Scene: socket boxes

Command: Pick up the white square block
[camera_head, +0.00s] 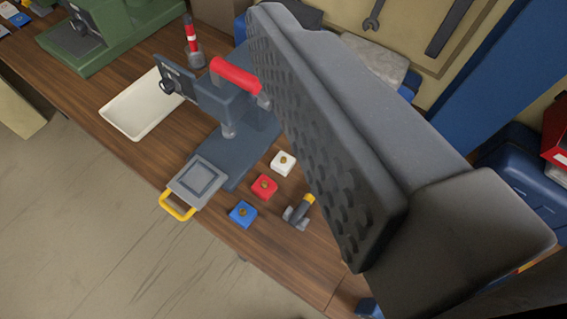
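The white square block (283,163) lies on the brown wooden workbench (285,245), with a small brass-coloured round piece on its top. It is the rearmost of three similar blocks in a slanted row. A red block (264,187) and a blue block (243,214) lie in front of it to the left. One large dark grey finger of my gripper (325,140) fills the right of the view. Its dimpled pad faces left and is bare, with nothing against it. The other finger is out of view. The white block shows left of this finger, apart from it in the picture.
A grey-blue press with a red handle (236,75) stands behind the blocks. A grey plate with a yellow handle (178,207) lies left. A small yellow-grey tool (299,212) lies right of the blocks. A white tray (140,105) and green machine (110,30) stand farther left.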

